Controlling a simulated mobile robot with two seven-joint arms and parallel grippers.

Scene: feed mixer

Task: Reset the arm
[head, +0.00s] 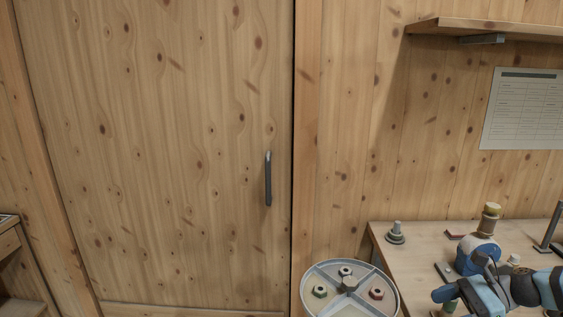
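My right arm (524,288), blue and black, reaches in from the right edge at the lower right. It is bent over the front part of the workbench (412,258). Its gripper cannot be made out clearly among the blue and dark links, so I cannot tell whether it is open or shut or whether it holds anything. My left arm and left gripper are not in view.
A round divided tray (308,287) with several nut-like parts stands left of the bench. A closed wooden door (150,150) fills the left. A shelf (480,28) juts out upper right.

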